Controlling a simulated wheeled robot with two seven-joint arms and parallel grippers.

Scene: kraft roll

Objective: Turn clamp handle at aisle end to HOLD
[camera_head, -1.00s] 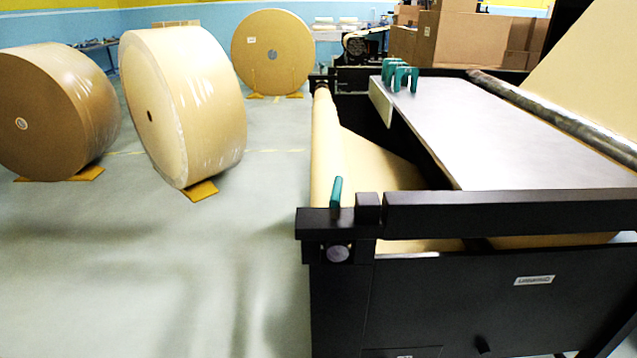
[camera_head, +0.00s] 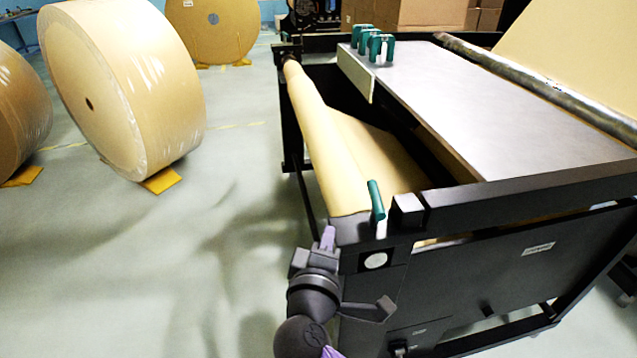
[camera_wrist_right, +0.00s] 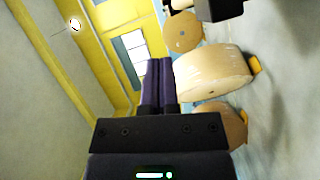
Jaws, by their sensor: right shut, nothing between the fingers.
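The clamp handle (camera_head: 376,199) is a green grip on a pale stem. It stands upright, slightly tilted, on the near left corner of the black machine frame, beside a square black block. No HOLD mark is legible. My right gripper (camera_head: 328,237), with purple fingers, is just left of the handle and lower in the picture. It is shut, empty and apart from the handle. In the right wrist view its fingers (camera_wrist_right: 159,82) are together with nothing between them, and the handle does not show there. My left gripper is not in view.
A kraft roll (camera_head: 325,150) runs along the machine's left side. Green clamps (camera_head: 376,44) stand at the far end of the grey table (camera_head: 480,100). Large paper rolls (camera_head: 130,85) rest on yellow chocks at the left. The floor between them and the machine is clear.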

